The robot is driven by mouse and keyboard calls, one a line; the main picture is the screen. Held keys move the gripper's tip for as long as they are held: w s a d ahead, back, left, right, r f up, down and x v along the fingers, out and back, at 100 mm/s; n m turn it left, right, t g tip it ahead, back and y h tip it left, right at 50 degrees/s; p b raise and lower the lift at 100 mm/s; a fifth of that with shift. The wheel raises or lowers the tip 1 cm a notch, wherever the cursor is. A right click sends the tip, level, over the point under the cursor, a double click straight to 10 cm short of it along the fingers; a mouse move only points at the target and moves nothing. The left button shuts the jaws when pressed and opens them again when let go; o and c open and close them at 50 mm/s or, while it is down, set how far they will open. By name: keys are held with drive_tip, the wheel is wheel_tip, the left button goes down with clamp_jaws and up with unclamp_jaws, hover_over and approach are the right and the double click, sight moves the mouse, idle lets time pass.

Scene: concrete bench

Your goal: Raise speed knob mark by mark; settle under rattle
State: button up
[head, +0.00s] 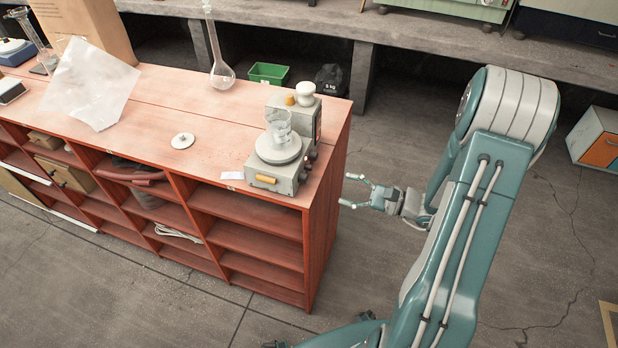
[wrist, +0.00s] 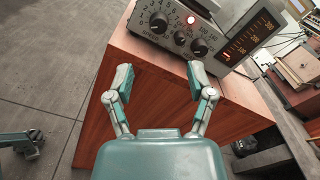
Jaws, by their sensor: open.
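A red lamp (wrist: 191,19) is lit.
A dark display (wrist: 246,42) with glowing orange scales stands beside the panel. The wooden bench (head: 215,115) also holds a white disc (head: 182,141), a tall flask (head: 221,75) and a translucent sheet (head: 90,85). The floor (head: 400,160) around my gripper is clear.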

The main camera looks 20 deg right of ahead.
sight(307, 179)
drive_tip(key=x, duration=1)
drive_tip(key=shift+s, duration=0.1)
clamp_jaws()
